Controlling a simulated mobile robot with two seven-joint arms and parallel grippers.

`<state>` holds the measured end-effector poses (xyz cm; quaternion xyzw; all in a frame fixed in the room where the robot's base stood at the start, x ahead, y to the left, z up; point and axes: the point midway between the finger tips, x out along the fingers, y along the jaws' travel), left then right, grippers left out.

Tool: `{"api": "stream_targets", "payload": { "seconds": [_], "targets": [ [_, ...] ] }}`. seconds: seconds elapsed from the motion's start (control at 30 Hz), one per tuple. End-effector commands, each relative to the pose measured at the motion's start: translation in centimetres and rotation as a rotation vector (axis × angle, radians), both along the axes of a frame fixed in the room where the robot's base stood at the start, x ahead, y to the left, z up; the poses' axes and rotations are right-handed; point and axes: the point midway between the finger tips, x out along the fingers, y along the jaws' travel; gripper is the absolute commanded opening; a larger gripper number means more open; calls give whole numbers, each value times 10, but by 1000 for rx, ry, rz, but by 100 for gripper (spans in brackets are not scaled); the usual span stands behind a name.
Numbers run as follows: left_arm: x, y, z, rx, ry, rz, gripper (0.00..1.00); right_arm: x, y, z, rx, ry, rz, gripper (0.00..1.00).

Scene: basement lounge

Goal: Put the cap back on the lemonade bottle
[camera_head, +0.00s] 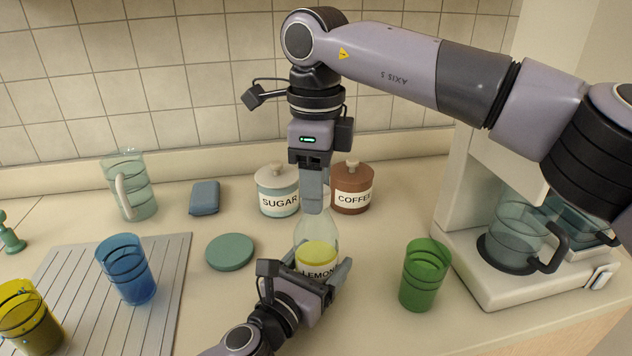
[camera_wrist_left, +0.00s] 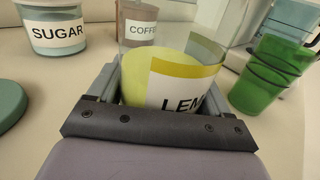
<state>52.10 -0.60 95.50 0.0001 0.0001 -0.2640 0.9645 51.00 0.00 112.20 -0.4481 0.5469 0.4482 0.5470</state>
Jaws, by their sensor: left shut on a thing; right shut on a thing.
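The lemonade bottle (camera_head: 318,232) is clear glass with a yellow band and a white label, and stands upright on the counter. My left gripper (camera_head: 306,272) is shut around its lower body; the left wrist view shows the bottle (camera_wrist_left: 165,88) between the fingers. My right gripper (camera_head: 313,206) points straight down at the bottle's top, its fingers close together and shut on the cap. The fingers hide the cap and the bottle's mouth, so I cannot tell whether the cap touches the neck.
A green cup (camera_head: 425,277) stands right of the bottle, near the coffee maker (camera_head: 490,285). Sugar (camera_head: 277,192) and coffee (camera_head: 352,190) jars stand behind. A teal disc (camera_head: 230,252) lies left. A blue cup (camera_head: 127,272) and yellow cup (camera_head: 30,318) are on the ribbed mat (camera_head: 175,262).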

Motion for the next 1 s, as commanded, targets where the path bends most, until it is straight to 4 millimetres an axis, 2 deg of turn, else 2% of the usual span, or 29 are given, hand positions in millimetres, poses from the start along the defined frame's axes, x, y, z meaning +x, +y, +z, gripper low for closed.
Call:
{"api": "stream_targets", "payload": {
  "seconds": [0.17,0.2,0.27,0.53,0.67,0.77,1.0],
  "targets": [
    [0,0,-1,1,1,0,0,0,0,0,0,-1,-4,8],
    [0,0,-1,1,1,0,0,0,0,0,0,-1,-4,57],
    [0,0,-1,1,1,0,0,0,0,0,0,-1,-4,74],
    [0,0,-1,1,1,0,0,0,0,1,0,-1,-4,74],
    [0,0,-1,1,1,0,0,0,0,8,0,-2,-5,74],
    [0,0,-1,1,1,0,0,0,0,23,1,-3,-5,74],
    [0,0,-1,1,1,0,0,0,1,73,1,-4,-6,74]
  ]
}}
